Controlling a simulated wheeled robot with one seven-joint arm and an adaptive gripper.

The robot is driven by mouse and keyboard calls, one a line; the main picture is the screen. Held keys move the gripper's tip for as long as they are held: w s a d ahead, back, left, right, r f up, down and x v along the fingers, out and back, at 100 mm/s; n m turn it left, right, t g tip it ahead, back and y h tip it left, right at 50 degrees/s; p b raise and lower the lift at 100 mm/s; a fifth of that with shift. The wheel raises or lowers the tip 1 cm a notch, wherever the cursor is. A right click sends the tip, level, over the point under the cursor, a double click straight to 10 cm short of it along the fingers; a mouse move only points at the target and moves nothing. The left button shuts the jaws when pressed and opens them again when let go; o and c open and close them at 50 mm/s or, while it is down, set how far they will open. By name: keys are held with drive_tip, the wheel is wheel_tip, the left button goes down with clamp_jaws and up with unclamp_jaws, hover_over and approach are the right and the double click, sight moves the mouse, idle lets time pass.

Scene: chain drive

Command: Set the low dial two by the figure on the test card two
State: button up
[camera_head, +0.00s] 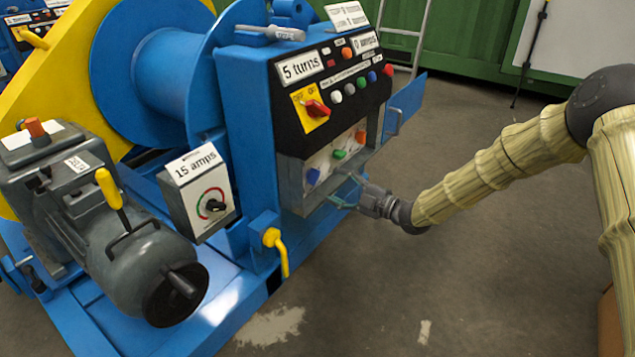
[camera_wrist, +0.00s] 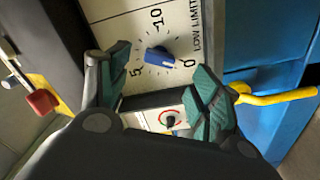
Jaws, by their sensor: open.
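In the head view the blue cabinet has a recessed lower panel with a blue dial (camera_head: 313,176), a green dial (camera_head: 339,154) and an orange dial (camera_head: 360,136). In the wrist view a blue knob (camera_wrist: 160,55) sits on a white face marked 0, 5, 10 and LOW LIMIT; its bar lies roughly toward the 0, exact reading unclear. My gripper (camera_head: 345,190) is at the panel's front; in the wrist view its fingers (camera_wrist: 160,90) are spread below and beside the knob, apart from it. Cards read "5 turns" (camera_head: 300,67) and "15 amps" (camera_head: 195,163); I cannot tell which is card two.
A small sign (camera_head: 347,16) stands on the cabinet top. The upper panel carries a red switch on a yellow plate (camera_head: 311,108) and several buttons. A yellow lever (camera_head: 277,248) projects below the cabinet. A blue door (camera_head: 405,103) stands open at right.

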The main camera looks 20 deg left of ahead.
sight(317, 180)
drive_tip(key=b+x, duration=0.2)
drive_tip(key=x, duration=0.5)
drive_tip(key=shift+w+a+b, duration=0.15)
drive_tip(key=shift+a+b, duration=0.2)
drive_tip(key=shift+a, duration=0.05)
drive_tip(key=c, duration=1)
drive_tip(key=shift+c, duration=0.2)
drive_tip(key=shift+m+p, duration=0.3)
drive_tip(key=shift+p, duration=0.3)
